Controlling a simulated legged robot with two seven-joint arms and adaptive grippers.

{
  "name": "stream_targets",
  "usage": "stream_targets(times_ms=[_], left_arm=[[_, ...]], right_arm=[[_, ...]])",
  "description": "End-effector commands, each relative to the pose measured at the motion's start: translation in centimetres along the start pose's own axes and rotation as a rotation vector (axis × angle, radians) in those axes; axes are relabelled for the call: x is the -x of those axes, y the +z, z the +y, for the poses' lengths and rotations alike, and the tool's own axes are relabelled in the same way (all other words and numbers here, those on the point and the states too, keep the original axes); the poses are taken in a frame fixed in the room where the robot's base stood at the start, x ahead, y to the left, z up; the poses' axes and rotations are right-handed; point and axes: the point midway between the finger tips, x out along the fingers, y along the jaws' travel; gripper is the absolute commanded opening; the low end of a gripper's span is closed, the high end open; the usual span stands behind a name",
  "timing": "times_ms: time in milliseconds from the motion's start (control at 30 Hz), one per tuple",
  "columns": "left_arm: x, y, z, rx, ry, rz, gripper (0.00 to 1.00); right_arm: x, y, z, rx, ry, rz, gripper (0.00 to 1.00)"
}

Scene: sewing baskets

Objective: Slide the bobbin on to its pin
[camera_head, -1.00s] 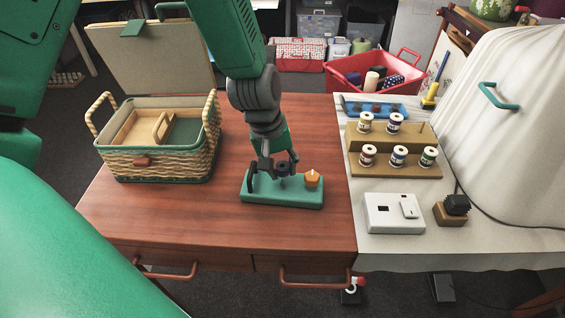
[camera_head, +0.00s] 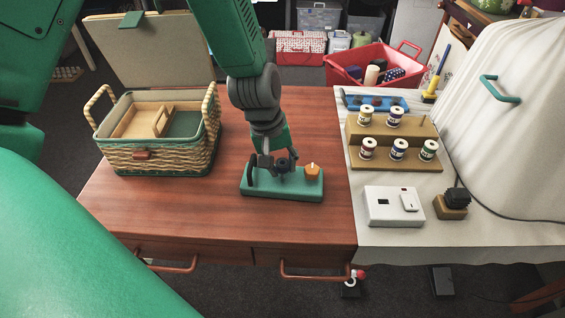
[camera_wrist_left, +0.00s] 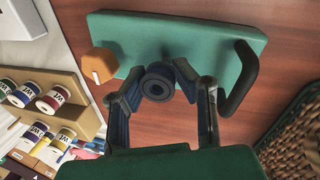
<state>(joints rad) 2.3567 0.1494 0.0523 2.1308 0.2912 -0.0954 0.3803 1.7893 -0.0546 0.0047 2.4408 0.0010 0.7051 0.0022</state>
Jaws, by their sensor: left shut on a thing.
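A dark blue-grey bobbin (camera_head: 284,165) with a round centre hole is held between the fingertips of my left gripper (camera_head: 277,162). In the left wrist view, the bobbin (camera_wrist_left: 158,84) sits between the two fingers of my left gripper (camera_wrist_left: 160,86). It is over or at the green base (camera_head: 290,190), near its middle; I cannot tell whether it touches the base. An orange piece (camera_head: 312,169) with a pale tip stands on the base to the right. A dark curved handle (camera_head: 249,179) is at its left end. The bobbin's pin is hidden. My right gripper is out of view.
A wicker basket (camera_head: 165,158) with its lid open stands at the left of the table. A tan stepped rack (camera_head: 400,163) with several thread spools, a white box (camera_head: 388,219) and a blue tray (camera_head: 351,103) are at the right. The table front is clear.

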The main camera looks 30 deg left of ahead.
Motion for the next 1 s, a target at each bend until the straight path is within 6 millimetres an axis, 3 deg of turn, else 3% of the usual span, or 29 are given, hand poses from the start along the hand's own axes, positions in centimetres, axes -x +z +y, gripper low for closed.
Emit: stream_targets(times_ms=[1000], left_arm=[[0.06,0.02,0.02,0.002,0.004,0.003,0.0]], right_arm=[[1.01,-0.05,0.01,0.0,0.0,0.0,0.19]])
